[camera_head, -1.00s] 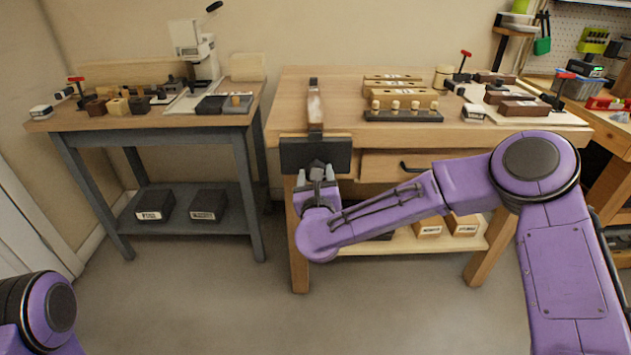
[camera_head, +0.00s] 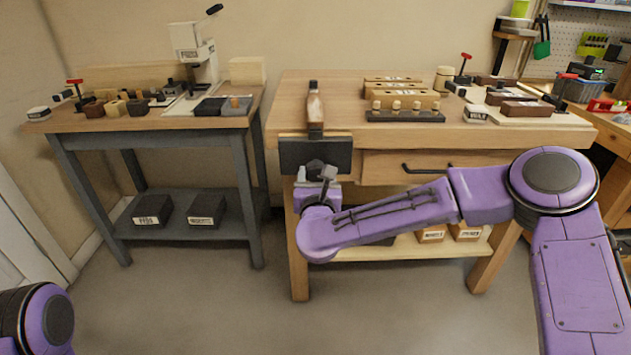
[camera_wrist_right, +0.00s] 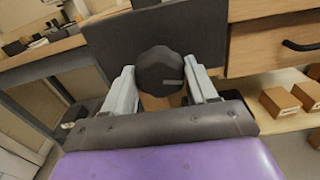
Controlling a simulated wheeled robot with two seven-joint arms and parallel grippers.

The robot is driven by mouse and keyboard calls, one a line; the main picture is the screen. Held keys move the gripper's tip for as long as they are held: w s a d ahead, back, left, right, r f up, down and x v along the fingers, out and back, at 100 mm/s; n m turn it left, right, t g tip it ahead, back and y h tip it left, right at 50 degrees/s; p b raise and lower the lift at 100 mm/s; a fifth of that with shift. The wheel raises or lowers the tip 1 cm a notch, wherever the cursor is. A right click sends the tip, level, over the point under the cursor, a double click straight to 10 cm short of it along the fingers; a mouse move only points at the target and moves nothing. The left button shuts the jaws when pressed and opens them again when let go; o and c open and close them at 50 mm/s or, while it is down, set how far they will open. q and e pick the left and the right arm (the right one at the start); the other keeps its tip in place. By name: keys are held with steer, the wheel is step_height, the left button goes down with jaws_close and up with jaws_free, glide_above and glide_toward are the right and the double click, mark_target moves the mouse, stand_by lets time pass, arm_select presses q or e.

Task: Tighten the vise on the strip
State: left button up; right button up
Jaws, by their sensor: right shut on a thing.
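The vise (camera_head: 292,155) is a dark plate on the front left of the wooden bench, with a dark knob on its front. The knob (camera_wrist_right: 158,68) shows in the right wrist view. My right gripper (camera_head: 316,174) is shut on the knob, with one grey finger on each side. A narrow brown strip-like piece with a dark far end (camera_head: 315,108) stands or lies just above the vise; its lower end is hidden behind the plate, and I cannot tell how firmly it is held. My left gripper is not in view; only part of my left arm shows at the lower left.
The wooden bench (camera_head: 345,95) carries a dark peg block (camera_head: 405,116) and other blocks farther right. A drawer with a dark handle (camera_head: 428,167) is right of the vise. A grey table (camera_head: 75,124) stands to the left. The floor in front is clear.

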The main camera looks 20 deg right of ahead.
steer(key=shift+f+m+b, duration=0.2)
steer(key=shift+m+b, duration=0.3)
steer(key=shift+b, duration=0.1)
steer(key=shift+r, duration=0.1)
steer(key=shift+m+b, duration=0.4)
steer(key=shift+b, duration=0.1)
steer(key=shift+m+b, duration=1.5)
steer(key=shift+b, duration=0.4)
steer(key=shift+m, duration=0.3)
